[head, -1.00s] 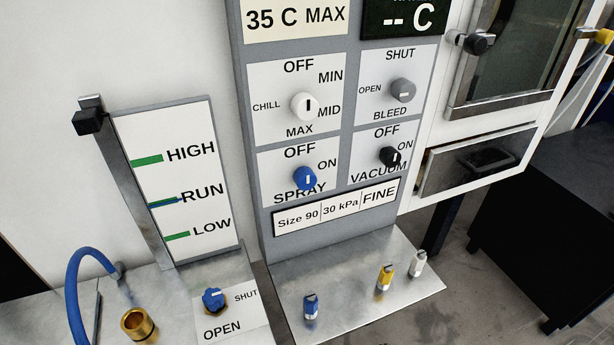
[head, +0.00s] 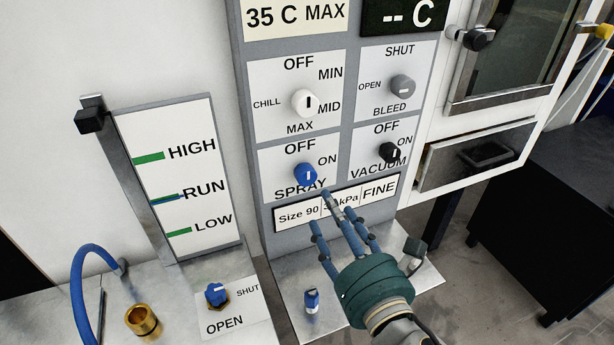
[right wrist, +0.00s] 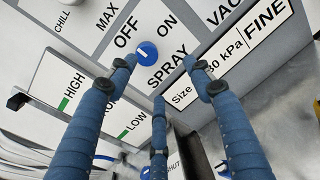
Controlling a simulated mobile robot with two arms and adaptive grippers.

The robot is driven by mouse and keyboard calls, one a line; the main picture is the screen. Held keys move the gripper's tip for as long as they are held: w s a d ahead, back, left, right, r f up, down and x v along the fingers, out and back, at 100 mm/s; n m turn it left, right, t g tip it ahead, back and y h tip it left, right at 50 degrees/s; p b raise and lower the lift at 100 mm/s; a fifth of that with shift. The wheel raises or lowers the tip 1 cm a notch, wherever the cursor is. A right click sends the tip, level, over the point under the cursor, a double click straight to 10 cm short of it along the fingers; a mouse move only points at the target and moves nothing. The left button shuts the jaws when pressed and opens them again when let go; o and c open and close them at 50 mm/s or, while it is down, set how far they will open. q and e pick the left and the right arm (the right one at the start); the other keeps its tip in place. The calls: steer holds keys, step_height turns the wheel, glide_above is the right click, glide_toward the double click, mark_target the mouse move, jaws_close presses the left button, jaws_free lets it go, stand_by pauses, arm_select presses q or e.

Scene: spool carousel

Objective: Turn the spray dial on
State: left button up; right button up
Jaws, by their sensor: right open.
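The spray dial (head: 305,175) is a blue knob with a white mark on the panel's lower left plate, under OFF and left of ON. Its mark points up, towards OFF. It also shows in the right wrist view (right wrist: 147,52), beyond the fingers. My right gripper (head: 323,222) has blue fingers and a green palm. It is open and empty, with its fingers spread below and right of the dial, apart from it. One finger covers part of the 30 kPa label. My left gripper is not in view.
The black vacuum dial (head: 389,153) is right of the spray dial, and the white chill dial (head: 304,102) is above it. A blue valve (head: 216,294) and a brass fitting (head: 142,321) are lower left. A small blue-topped piece (head: 312,300) stands on the metal shelf.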

mark_target(308, 180)
steer(key=w+a, duration=0.1)
steer(key=w, duration=0.2)
steer(key=w+a+r+n+p, duration=0.1)
steer(key=w+a, duration=0.1)
steer(key=w, duration=0.1)
steer(key=w+a+n+y+p, duration=0.1)
steer(key=w+a, duration=0.1)
steer(key=w, duration=0.1)
steer(key=shift+w+r, duration=0.15)
steer(key=shift+w, duration=0.2)
steer(key=c, duration=1.1)
